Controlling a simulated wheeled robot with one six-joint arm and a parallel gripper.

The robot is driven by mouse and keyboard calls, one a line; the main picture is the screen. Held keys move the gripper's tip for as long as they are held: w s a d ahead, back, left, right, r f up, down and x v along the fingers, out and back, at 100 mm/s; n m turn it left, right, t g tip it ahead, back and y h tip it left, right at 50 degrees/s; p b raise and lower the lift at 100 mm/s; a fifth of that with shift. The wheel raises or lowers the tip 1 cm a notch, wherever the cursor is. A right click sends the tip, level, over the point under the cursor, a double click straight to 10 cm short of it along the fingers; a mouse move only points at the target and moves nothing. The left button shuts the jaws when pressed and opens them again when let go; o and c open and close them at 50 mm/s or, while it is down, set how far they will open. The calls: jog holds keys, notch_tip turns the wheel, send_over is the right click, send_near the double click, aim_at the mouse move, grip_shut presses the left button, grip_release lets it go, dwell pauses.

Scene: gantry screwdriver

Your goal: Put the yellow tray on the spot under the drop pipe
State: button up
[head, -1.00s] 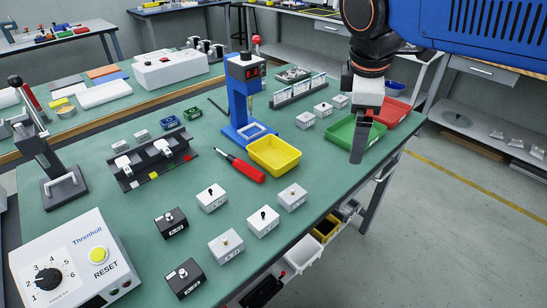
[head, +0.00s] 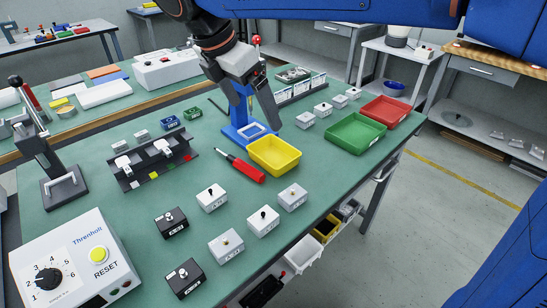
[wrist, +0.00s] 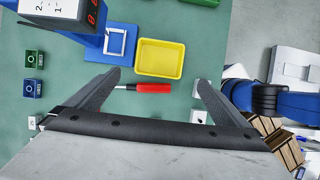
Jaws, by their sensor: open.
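The yellow tray (head: 274,156) sits empty on the green table, just in front of the blue drop-pipe stand (head: 241,108). It also shows in the wrist view (wrist: 160,58). The white-outlined square spot (head: 253,130) on the stand's base is bare, and in the wrist view the spot (wrist: 116,42) lies left of the tray. My gripper (head: 262,112) is open and empty above the table, in front of the stand in the head view. In the wrist view its spread fingers (wrist: 157,80) appear on either side of the tray's near edge, apart from it.
A red screwdriver (head: 240,165) lies close beside the tray. Green (head: 355,134) and red (head: 385,112) trays stand to the right. Several small switch boxes, such as a white one (head: 292,197), stand in front. A black rack (head: 150,165) is to the left.

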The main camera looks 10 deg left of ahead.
send_over(277, 157)
jog(key=s+a, duration=0.1)
jog(key=s, duration=0.1)
notch_tip(277, 157, down, 14)
jog(key=shift+w+a+f, duration=0.1)
jog(key=shift+a, duration=0.05)
jog(key=c, duration=0.9)
